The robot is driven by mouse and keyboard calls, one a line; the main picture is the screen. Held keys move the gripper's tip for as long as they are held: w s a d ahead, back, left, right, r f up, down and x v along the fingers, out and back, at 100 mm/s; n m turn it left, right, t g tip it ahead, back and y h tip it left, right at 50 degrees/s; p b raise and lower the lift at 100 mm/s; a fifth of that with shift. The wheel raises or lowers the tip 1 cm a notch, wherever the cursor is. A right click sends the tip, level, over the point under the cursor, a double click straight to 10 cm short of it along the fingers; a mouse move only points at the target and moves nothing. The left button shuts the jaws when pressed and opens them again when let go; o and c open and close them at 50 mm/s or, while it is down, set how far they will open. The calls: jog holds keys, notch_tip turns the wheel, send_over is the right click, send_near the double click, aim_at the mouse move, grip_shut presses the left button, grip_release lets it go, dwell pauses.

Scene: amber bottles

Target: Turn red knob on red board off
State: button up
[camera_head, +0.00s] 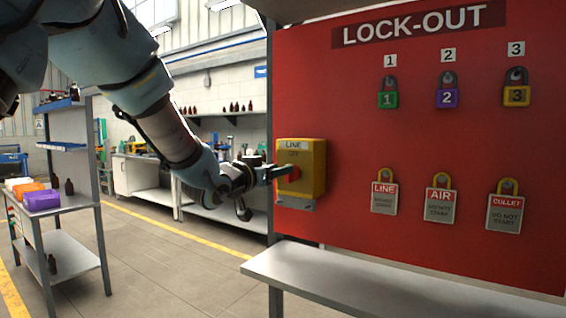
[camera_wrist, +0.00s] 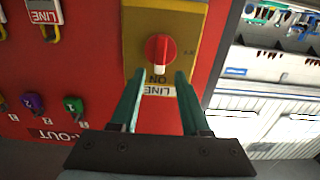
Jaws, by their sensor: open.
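The red knob (camera_wrist: 160,50) sits on the front of a yellow box labelled LINE (camera_head: 313,167). The box is mounted on the left edge of the red lock-out board (camera_head: 440,130). In the wrist view the picture is upside down, and the knob's white mark points toward the word ON. My gripper (camera_wrist: 158,78) is open, its two green fingers pointing at the knob, one on each side of it in the picture. In the head view the gripper (camera_head: 285,171) is at the box front and partly hides the knob. I cannot tell whether the fingers touch it.
Numbered padlocks, green (camera_head: 388,94), purple (camera_head: 447,91) and yellow (camera_head: 516,88), hang on the board above several tags. A grey shelf (camera_head: 380,288) juts out below the board. A cart (camera_head: 70,205) with bins stands at the left. The floor between is clear.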

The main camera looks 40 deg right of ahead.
aim_at(290, 174)
jog(key=x, duration=0.3)
jog(key=shift+d+p, duration=0.15)
jog(key=shift+p, duration=0.25)
grip_shut()
dwell(0.3)
